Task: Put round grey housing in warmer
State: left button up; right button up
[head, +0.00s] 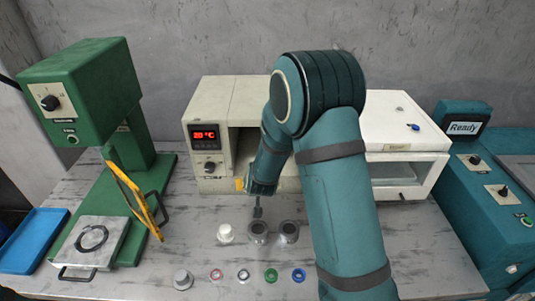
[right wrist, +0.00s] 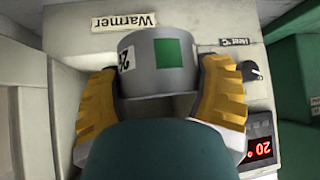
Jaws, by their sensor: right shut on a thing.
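The round grey housing (right wrist: 158,70) has a green square and a white number label. In the right wrist view my right gripper (right wrist: 160,88) is shut on it, with a yellow finger pad on each side. The warmer (head: 215,100) is a cream box at the back middle with a red 20 °C display and a dark front opening. In the right wrist view its "Warmer" label (right wrist: 124,21) lies beyond the housing. In the head view my right arm covers part of the warmer and hides the held housing. I cannot tell whether the housing is inside the opening. My left gripper is not in view.
A white jar (head: 225,233) and two grey cylinders (head: 258,232) (head: 289,231) stand in front of the warmer. Several small rings lie nearer the front edge. A green press (head: 90,90) stands left, a white glass-fronted box (head: 400,125) right, and a teal machine (head: 480,170) far right.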

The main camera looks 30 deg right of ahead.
jog(key=w+d, duration=0.3)
jog(key=d, duration=0.2)
jog(key=w+d, duration=0.4)
jog(key=w+d+b, duration=0.1)
jog(key=w+d, duration=0.2)
jog(key=d, duration=0.2)
jog(key=shift+w+d, duration=0.35)
jog(key=shift+d, duration=0.1)
jog(key=shift+w+f, duration=0.1)
jog(key=shift+f, duration=1.6)
jog(key=shift+b, duration=0.3)
jog(key=o, duration=1.3)
jog(key=shift+f, duration=0.15)
